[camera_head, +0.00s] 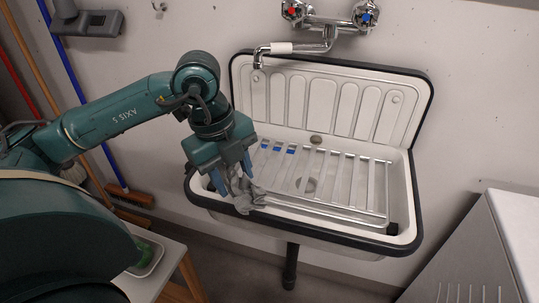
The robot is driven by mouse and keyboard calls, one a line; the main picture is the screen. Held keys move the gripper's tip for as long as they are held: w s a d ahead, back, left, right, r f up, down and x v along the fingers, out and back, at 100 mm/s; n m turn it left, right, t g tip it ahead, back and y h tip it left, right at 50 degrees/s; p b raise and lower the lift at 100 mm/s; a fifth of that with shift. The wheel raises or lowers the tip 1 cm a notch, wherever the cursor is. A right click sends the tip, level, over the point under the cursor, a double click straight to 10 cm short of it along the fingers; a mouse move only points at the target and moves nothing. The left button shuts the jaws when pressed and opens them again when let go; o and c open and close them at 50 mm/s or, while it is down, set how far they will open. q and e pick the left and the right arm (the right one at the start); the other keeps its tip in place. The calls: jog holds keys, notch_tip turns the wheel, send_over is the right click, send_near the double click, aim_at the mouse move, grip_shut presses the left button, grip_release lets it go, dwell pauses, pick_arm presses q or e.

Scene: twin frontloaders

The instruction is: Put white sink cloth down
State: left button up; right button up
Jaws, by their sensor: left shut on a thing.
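My left gripper (234,186) is at the left front part of the white sink (408,212), pointing down. It is shut on a crumpled greyish-white cloth (245,200). The cloth hangs at the sink's left front rim and the near end of the metal rack (345,208). I cannot tell whether the cloth rests on the rim or rack or hangs just above. The gripper hides part of the cloth. My right gripper is not in view.
A wall tap (285,48) with red and blue handles is above the sink. A white cabinet (480,255) stands at the right. Brooms (128,193) lean at the left, and a small table (160,258) with a tray is at the lower left.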

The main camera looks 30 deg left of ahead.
pick_arm(q)
jog(key=w+a, duration=0.1)
jog(key=w, duration=0.3)
jog(key=w+a+f+p, duration=0.1)
jog(key=w, duration=0.3)
jog(key=w+a+f+p, duration=0.1)
jog(key=w, duration=0.4)
notch_tip(320, 180, down, 4)
jog(key=shift+f, duration=0.1)
jog(key=shift+w+a+f+p, duration=0.1)
jog(key=shift+w+f+p, duration=0.05)
jog(key=shift+f+p, duration=0.2)
jog(key=shift+f, duration=0.2)
jog(key=o, duration=1)
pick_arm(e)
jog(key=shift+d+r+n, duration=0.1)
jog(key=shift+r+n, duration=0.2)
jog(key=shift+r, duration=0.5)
pick_arm(q)
jog(key=shift+r, duration=0.1)
